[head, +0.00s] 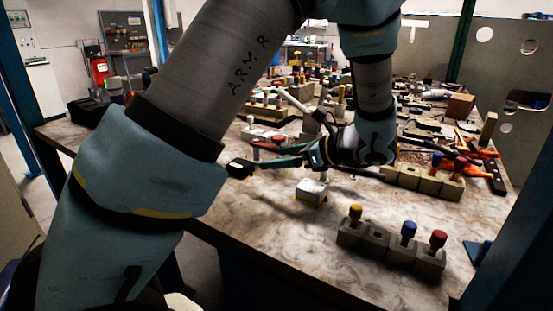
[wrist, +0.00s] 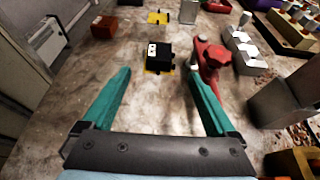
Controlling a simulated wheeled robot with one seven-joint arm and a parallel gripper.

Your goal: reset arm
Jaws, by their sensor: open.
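My arm crosses the head view from the lower left, bends at the top and comes down to the workbench (head: 300,240). My gripper (head: 262,155) is low over the bench, with its green fingers pointing left. In the wrist view my gripper (wrist: 158,76) has its two green fingers spread wide, with nothing held between them. A small black block (wrist: 160,57) with a white face sits on a yellow mark just beyond the fingertips. A red part (wrist: 210,62) stands close to the right finger; I cannot tell if they touch.
A grey block row with yellow, blue and red pegs (head: 392,246) stands at the front right. Another peg block (head: 424,182) is behind it. Orange-handled tools (head: 475,148) lie at the right. Blue posts flank the bench. The front left bench surface is mostly clear.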

